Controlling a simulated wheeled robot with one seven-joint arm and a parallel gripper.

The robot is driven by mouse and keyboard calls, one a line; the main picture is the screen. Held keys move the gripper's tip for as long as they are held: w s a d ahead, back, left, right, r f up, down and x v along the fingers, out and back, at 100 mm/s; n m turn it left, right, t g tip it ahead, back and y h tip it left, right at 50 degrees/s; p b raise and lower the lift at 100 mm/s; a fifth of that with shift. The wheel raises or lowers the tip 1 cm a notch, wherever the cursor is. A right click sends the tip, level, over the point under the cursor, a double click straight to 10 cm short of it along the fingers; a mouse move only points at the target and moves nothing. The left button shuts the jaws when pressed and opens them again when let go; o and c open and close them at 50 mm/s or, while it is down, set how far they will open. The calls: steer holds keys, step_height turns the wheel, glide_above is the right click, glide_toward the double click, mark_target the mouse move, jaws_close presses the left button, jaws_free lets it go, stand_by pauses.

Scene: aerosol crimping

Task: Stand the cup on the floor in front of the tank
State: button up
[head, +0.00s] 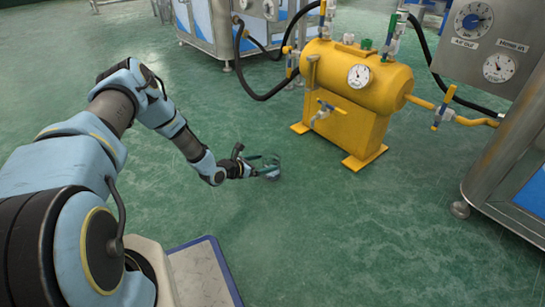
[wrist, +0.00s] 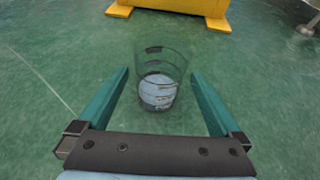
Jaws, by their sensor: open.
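The cup (wrist: 158,88) is clear, with dark marks on its side and a pale bottom. In the wrist view it is over the green floor, between the fingers of my gripper (wrist: 160,92), with visible gaps on both sides. My gripper is open. In the head view the cup (head: 272,174) shows small at the end of my gripper (head: 263,164), low over the floor. The yellow tank (head: 350,75) stands on its yellow feet at the upper right of the head view, beyond the cup. I cannot tell for sure whether the cup's base touches the floor.
The green floor (head: 300,235) around the cup and up to the tank is clear. A steel cabinet with gauges (head: 490,60) stands at the right. A blue and steel machine (head: 215,30) stands at the back. Black hoses (head: 265,95) hang beside the tank.

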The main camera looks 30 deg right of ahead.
steer(key=p+v, duration=0.1)
steer(key=v, duration=0.3)
steer(key=shift+a+r, duration=0.1)
steer(key=s+a+r+m+g+y, duration=0.1)
steer(key=s+a+r+m+g, duration=0.2)
steer(key=r+m, duration=0.3)
steer(key=s+a+r+m+g+y, duration=0.1)
steer(key=s+a+r+m+g, duration=0.2)
steer(key=r, duration=0.5)
steer(key=s+a+r+m+t+y, duration=0.1)
steer(key=s+a+r+m+y, duration=0.2)
steer(key=a+r, duration=0.3)
steer(key=s+a+r+m+t+y, duration=0.1)
steer(key=s+a+r+m+y, duration=0.2)
steer(key=a, duration=1)
steer(key=s+a+r+m+t+y, duration=0.1)
steer(key=s+a+r+m+y, duration=0.3)
steer(key=a+r+m, duration=0.3)
steer(key=a+r, duration=0.3)
steer(key=r, duration=0.1)
steer(key=shift+a+r+t+y, duration=0.2)
steer(key=shift+a+t+y, duration=0.1)
steer(key=shift+t+y, duration=0.1)
steer(key=shift+s, duration=0.1)
step_height(320, 180, up, 48)
steer(key=p, duration=4.8)
